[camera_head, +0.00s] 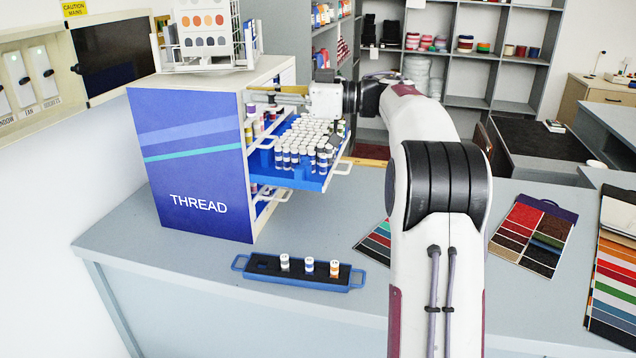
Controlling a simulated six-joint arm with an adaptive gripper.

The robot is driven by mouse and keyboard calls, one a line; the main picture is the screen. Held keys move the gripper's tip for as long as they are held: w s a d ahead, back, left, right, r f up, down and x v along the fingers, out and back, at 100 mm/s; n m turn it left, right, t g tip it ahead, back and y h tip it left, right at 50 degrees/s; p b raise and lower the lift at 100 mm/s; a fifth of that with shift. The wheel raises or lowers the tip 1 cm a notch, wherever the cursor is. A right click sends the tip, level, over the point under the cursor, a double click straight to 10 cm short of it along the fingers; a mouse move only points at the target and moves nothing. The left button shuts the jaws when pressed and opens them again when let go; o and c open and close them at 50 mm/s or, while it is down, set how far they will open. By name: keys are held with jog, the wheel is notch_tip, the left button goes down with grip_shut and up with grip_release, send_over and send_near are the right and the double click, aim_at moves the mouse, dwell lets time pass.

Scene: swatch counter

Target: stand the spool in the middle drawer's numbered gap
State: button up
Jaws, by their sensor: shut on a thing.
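The blue middle drawer (325,178) is pulled out of the thread cabinet (195,165) and holds many white-capped spools standing in rows. My gripper (277,97) points left above the back part of this drawer, close to the cabinet's open front. It is shut on the spool, which is too small and too covered by the fingers to make out. The numbered gap and its number cannot be made out from here.
A blue tray (346,287) on the counter holds three upright spools and has bare space at its left end. Other drawers with handles show above and below the middle one. Colour swatch cards (535,232) lie to the right of my arm. Counter (180,270) is clear left of the tray.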

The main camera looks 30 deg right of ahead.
jog(key=s+d+f+t, duration=0.1)
jog(key=d+f, duration=0.3)
jog(key=d, duration=0.2)
jog(key=s+d+f+m+h, duration=0.1)
jog(key=s+d+f, duration=0.1)
jog(key=d+f, duration=0.2)
jog(key=d, duration=0.3)
jog(key=shift+s+d+t, duration=0.2)
jog(key=shift+s+t, duration=0.05)
jog(key=shift+t, duration=0.15)
jog(key=shift+f, duration=2.5)
jog(key=shift+f, duration=2.5)
jog(key=shift+f, duration=0.2)
jog(key=o, duration=0.8)
jog(key=shift+c, duration=0.2)
